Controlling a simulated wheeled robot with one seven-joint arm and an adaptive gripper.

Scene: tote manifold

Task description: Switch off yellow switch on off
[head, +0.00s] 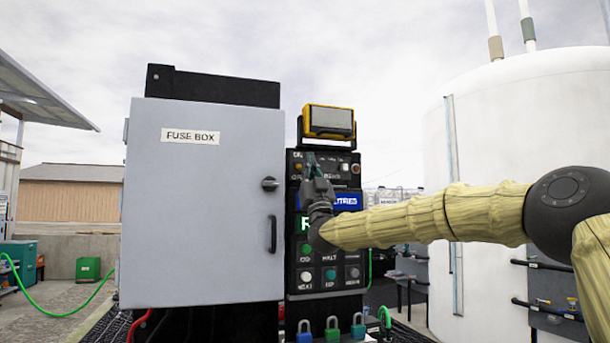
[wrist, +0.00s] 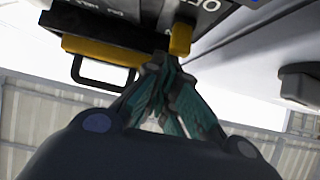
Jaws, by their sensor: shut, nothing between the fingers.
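The yellow switch (wrist: 181,38) shows in the wrist view as a small yellow block standing out from the black control panel (wrist: 140,12). White lettering is beside it, partly cut off by the frame edge. My gripper (wrist: 163,62) is shut and empty, its teal fingertips right beside the switch; I cannot tell whether they touch it. In the head view my gripper (head: 311,160) is in front of the upper part of the panel (head: 295,260), and a small yellow spot (head: 297,167) shows just left of the fingers. The switch's setting cannot be read.
A yellow-framed lamp or display (head: 329,122) stands on top of the panel. The grey fuse box (head: 200,220) is close on the left, its handle (head: 272,234) sticking out. Several buttons lie below my gripper. Coloured padlocks (head: 332,330) hang at the bottom. A white tank (head: 520,130) stands right.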

